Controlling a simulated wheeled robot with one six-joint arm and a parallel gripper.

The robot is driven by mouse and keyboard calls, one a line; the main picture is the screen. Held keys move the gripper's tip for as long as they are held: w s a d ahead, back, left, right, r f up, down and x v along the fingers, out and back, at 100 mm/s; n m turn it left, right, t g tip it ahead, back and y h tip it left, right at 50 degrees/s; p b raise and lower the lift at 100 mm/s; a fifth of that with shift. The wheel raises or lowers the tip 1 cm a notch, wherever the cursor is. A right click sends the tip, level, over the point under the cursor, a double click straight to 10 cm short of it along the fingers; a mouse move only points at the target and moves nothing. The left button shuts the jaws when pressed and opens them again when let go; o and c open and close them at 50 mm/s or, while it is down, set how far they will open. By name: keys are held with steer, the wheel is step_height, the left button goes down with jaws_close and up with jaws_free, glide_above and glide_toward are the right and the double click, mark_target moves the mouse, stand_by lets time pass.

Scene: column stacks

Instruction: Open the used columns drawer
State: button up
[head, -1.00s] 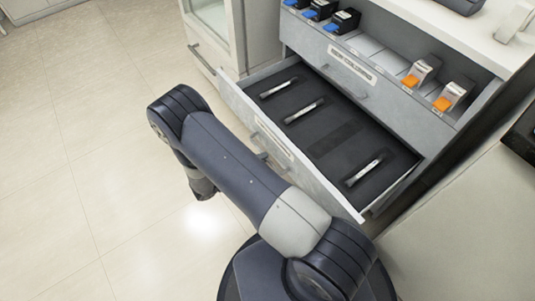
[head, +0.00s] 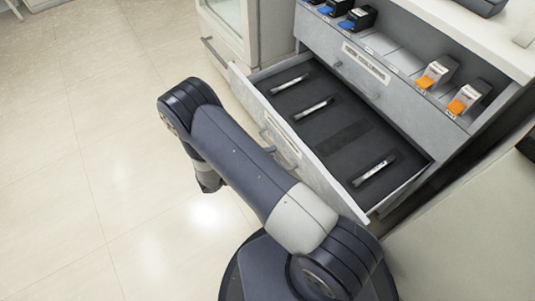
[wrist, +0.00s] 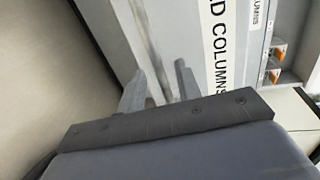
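The used columns drawer (head: 312,170) is the lower grey drawer, standing well out from the cabinet. Its dark lined inside shows several slots, three with light columns lying in them. In the wrist view, the drawer front (wrist: 180,22) shows a partly visible "D COLUMNS" label (wrist: 217,45) and a grey bar handle (wrist: 146,45). My gripper (wrist: 158,88) has its two fingers apart, with the handle bar running between them and gaps visible. Whether a finger touches the bar I cannot tell. In the head view, my arm hides the gripper and part of the drawer front.
Above is a closed drawer front labelled new columns (head: 365,62), under a rack with blue-ended and orange-ended boxes (head: 468,98). A glass-fronted cabinet (head: 228,28) stands to the left. A pale counter (head: 465,225) is close on the right. The tiled floor (head: 80,170) at left is clear.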

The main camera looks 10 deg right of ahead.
steer(key=p+v, duration=0.1)
steer(key=v, duration=0.9)
steer(key=shift+a+p, duration=0.3)
steer(key=shift+p, duration=0.05)
steer(key=shift+s, duration=0.15)
steer(key=b+x, duration=0.1)
steer(key=x, duration=1.1)
steer(key=shift+r+b, duration=0.2)
steer(key=shift+b, duration=0.2)
